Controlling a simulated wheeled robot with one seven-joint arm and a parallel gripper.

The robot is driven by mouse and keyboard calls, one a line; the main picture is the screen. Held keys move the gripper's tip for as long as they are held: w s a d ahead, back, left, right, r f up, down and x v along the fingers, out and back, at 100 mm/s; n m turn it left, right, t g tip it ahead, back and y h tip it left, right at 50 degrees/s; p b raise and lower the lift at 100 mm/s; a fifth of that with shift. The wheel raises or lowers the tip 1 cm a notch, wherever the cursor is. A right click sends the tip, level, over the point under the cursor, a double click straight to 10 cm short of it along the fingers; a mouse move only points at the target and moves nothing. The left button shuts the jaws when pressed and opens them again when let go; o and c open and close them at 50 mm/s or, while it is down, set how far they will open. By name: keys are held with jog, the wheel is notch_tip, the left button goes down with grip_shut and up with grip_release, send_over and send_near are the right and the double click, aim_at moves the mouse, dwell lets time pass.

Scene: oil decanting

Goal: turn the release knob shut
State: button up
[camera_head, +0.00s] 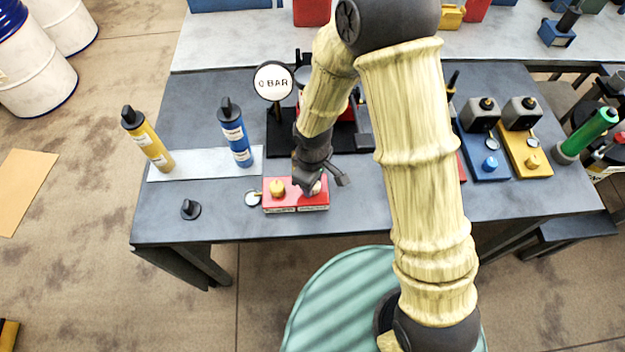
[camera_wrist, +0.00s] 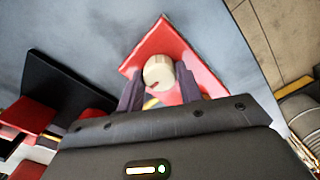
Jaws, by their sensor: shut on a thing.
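The red block (camera_head: 297,205) lies near the front edge of the dark table. A yellow knob (camera_head: 277,187) stands on its left part, clear of my gripper. My gripper (camera_head: 313,186) points down over the block's right part and is shut on a pale round knob, the release knob. In the wrist view the release knob (camera_wrist: 158,72) shows a dark mark on its face, with a finger of my gripper (camera_wrist: 158,84) on each side. The red block also shows around it (camera_wrist: 163,38). My gripper's body hides the block's near part in that view.
A gauge reading "0 BAR" (camera_head: 273,81) stands behind, beside dark and red equipment. A blue bottle (camera_head: 235,135) and a yellow bottle (camera_head: 148,140) stand on a pale strip at left. A small black part (camera_head: 190,208) lies front left. Blue and yellow units (camera_head: 530,160) stand right.

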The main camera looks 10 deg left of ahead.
jog(key=shift+a, duration=0.1)
jog(key=o, duration=1)
notch_tip(320, 180, up, 18)
jog(key=shift+f, duration=0.25)
jog(key=d+m+t, duration=0.1)
jog(key=d+m, duration=0.3)
jog(key=d, duration=0.3)
jog(key=s+d+m, duration=0.1)
jog(key=d+m, duration=0.4)
jog(key=d, duration=0.3)
jog(key=d+f+m+t, duration=0.1)
jog(key=d+m, duration=0.4)
jog(key=d, duration=0.2)
jog(key=shift+s+d+t, duration=0.3)
jog(key=shift+s+d, duration=0.05)
